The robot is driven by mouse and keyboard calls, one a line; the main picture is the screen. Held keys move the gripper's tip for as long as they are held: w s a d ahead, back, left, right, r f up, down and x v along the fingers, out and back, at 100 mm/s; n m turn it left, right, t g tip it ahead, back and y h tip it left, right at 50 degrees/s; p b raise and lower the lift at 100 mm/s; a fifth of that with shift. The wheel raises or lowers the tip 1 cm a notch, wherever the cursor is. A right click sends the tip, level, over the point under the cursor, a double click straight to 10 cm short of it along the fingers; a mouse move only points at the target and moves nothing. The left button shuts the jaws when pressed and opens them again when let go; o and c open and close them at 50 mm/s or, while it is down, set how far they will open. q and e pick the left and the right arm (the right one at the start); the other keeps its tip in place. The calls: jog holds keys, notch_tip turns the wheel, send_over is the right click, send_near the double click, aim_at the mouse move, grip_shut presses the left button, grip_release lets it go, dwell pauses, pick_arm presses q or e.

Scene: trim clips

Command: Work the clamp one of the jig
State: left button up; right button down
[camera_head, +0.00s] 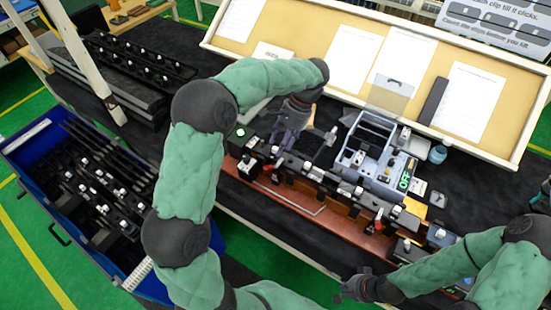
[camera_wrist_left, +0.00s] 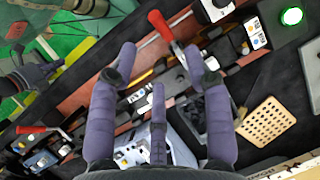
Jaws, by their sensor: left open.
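The jig (camera_head: 345,226) is a long reddish-brown base carrying a dark trim strip with several white clips. A toggle clamp with a red handle (camera_wrist_left: 160,26) stands on it, just beyond my left fingertips in the left wrist view. A second red handle (camera_wrist_left: 31,130) lies at the left of that view. No label shows which is clamp one. My left gripper (camera_head: 291,128) is above the jig's left part, fingers spread and empty; it also shows in the left wrist view (camera_wrist_left: 160,58). My right gripper (camera_head: 353,290) is low in front of the jig; its fingers are unclear.
A grey bin unit (camera_head: 376,150) with an OFF sign stands behind the jig. A green-lit button (camera_wrist_left: 292,16) is near its left end. A blue crate (camera_head: 58,222) of trim strips stands left. A sloped board (camera_head: 421,52) with papers closes the back.

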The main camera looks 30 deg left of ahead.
aim_at(270, 167)
pick_arm(q)
jog(key=b+x, duration=0.1)
jog(key=x, duration=0.9)
jog(key=shift+s+f, duration=0.3)
grip_shut()
